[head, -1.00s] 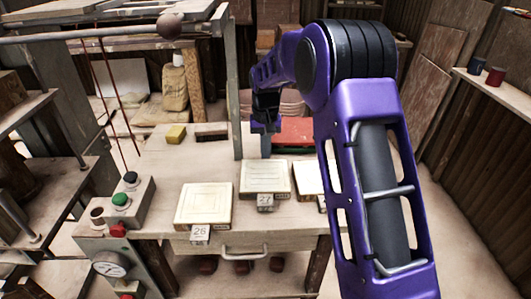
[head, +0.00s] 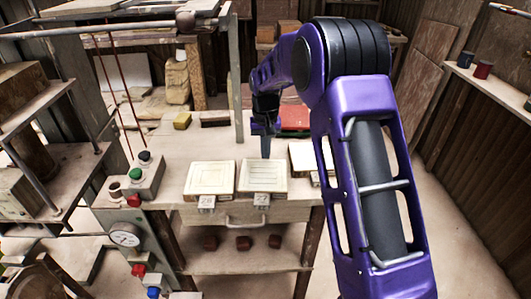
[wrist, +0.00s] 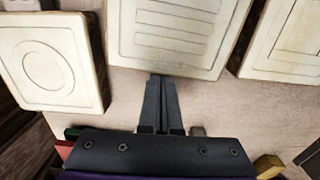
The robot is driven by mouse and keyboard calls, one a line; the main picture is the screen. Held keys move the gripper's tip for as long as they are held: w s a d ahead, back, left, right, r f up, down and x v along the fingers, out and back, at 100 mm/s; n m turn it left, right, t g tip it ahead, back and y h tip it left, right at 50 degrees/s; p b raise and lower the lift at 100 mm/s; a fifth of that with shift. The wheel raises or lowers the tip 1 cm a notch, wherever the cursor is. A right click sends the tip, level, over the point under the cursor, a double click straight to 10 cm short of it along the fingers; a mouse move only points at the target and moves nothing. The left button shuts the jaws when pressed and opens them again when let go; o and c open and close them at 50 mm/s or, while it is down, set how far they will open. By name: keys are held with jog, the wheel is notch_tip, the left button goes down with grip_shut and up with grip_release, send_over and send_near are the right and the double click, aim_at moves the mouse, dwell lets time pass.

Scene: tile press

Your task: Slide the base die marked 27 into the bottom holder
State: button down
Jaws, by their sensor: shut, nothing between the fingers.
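The base die marked 27 (head: 263,177), a pale square block with a striped face and a small tag, lies near the table's front edge. Its striped face also fills the top middle of the wrist view (wrist: 175,30). My gripper (head: 266,155) points down at the die's far edge. In the wrist view its fingers (wrist: 160,80) are together, empty, with tips at the die's edge; contact is not certain. The press frame stands at the left; I cannot make out the bottom holder.
Die 26 (head: 209,178) lies just left of die 27. Another pale die (head: 300,157), with a circle in the wrist view (wrist: 45,65), lies to the right, farther back. A button box (head: 146,175) stands at the table's left. A yellow block (head: 182,120) lies behind.

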jog(key=shift+s, duration=0.4)
jog(key=shift+w, duration=0.1)
